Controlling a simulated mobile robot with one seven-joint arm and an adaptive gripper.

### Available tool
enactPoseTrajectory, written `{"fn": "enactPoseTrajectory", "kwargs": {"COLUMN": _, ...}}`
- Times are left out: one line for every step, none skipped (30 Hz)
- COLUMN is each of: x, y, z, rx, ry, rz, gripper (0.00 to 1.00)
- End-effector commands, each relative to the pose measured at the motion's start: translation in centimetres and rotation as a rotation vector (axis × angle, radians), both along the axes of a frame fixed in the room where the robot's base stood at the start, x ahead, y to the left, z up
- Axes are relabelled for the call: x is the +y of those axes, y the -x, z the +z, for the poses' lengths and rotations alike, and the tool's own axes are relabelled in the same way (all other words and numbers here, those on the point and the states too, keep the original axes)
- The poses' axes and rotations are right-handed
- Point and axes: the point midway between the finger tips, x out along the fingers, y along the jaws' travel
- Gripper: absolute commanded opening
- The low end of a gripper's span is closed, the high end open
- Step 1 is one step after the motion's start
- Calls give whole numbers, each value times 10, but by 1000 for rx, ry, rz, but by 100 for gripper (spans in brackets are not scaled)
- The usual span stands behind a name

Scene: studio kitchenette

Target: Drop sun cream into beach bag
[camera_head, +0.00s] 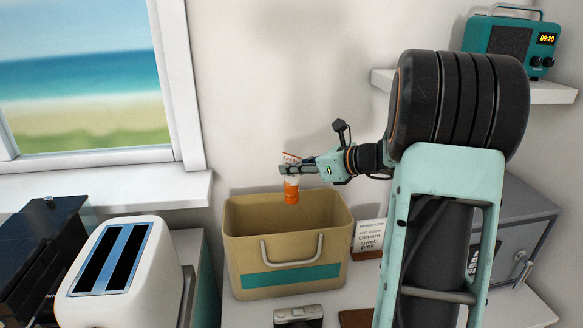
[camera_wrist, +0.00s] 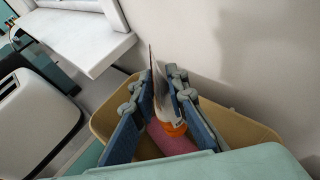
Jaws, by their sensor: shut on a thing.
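The sun cream (camera_head: 291,190) is a small tube with an orange cap, held cap down. My gripper (camera_head: 294,169) is shut on it, above the open top of the beach bag (camera_head: 287,255). The bag is tan with a teal stripe and a pale handle, and stands upright on the counter. In the wrist view, the sun cream (camera_wrist: 171,126) sits between the fingers of my gripper (camera_wrist: 160,95), with the bag's rim (camera_wrist: 255,128) around and below them. A pink thing (camera_wrist: 172,142) shows inside the bag, partly hidden by the fingers and the tube.
A white toaster (camera_head: 122,262) stands left of the bag. A small card sign (camera_head: 368,236) stands to its right, and a camera (camera_head: 298,316) lies in front. A grey safe (camera_head: 515,225) is at the right, below a shelf with a teal radio (camera_head: 508,42).

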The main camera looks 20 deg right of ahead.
Motion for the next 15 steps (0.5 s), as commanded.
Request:
{"fn": "enactPoseTrajectory", "kwargs": {"x": 0, "y": 0, "z": -2, "rx": 0, "ry": 0, "rz": 0, "gripper": 0}}
{"fn": "enactPoseTrajectory", "kwargs": {"x": 0, "y": 0, "z": -4, "rx": 0, "ry": 0, "rz": 0, "gripper": 0}}
{"fn": "enactPoseTrajectory", "kwargs": {"x": 0, "y": 0, "z": -6, "rx": 1, "ry": -1, "rz": 0, "gripper": 0}}
{"fn": "enactPoseTrajectory", "kwargs": {"x": 0, "y": 0, "z": -9, "rx": 1, "ry": -1, "rz": 0, "gripper": 0}}
{"fn": "enactPoseTrajectory", "kwargs": {"x": 0, "y": 0, "z": -11, "rx": 1, "ry": -1, "rz": 0, "gripper": 0}}
{"fn": "enactPoseTrajectory", "kwargs": {"x": 0, "y": 0, "z": -15, "rx": 1, "ry": -1, "rz": 0, "gripper": 0}}
{"fn": "enactPoseTrajectory", "kwargs": {"x": 0, "y": 0, "z": -18, "rx": 1, "ry": -1, "rz": 0, "gripper": 0}}
{"fn": "enactPoseTrajectory", "kwargs": {"x": 0, "y": 0, "z": -22, "rx": 1, "ry": -1, "rz": 0, "gripper": 0}}
{"fn": "enactPoseTrajectory", "kwargs": {"x": 0, "y": 0, "z": -27, "rx": 1, "ry": -1, "rz": 0, "gripper": 0}}
{"fn": "enactPoseTrajectory", "kwargs": {"x": 0, "y": 0, "z": -31, "rx": 1, "ry": -1, "rz": 0, "gripper": 0}}
{"fn": "enactPoseTrajectory", "kwargs": {"x": 0, "y": 0, "z": -34, "rx": 1, "ry": -1, "rz": 0, "gripper": 0}}
{"fn": "enactPoseTrajectory", "kwargs": {"x": 0, "y": 0, "z": -40, "rx": 1, "ry": -1, "rz": 0, "gripper": 0}}
{"fn": "enactPoseTrajectory", "kwargs": {"x": 0, "y": 0, "z": -43, "rx": 1, "ry": -1, "rz": 0, "gripper": 0}}
{"fn": "enactPoseTrajectory", "kwargs": {"x": 0, "y": 0, "z": -47, "rx": 0, "ry": 0, "rz": 0, "gripper": 0}}
{"fn": "enactPoseTrajectory", "kwargs": {"x": 0, "y": 0, "z": -51, "rx": 0, "ry": 0, "rz": 0, "gripper": 0}}
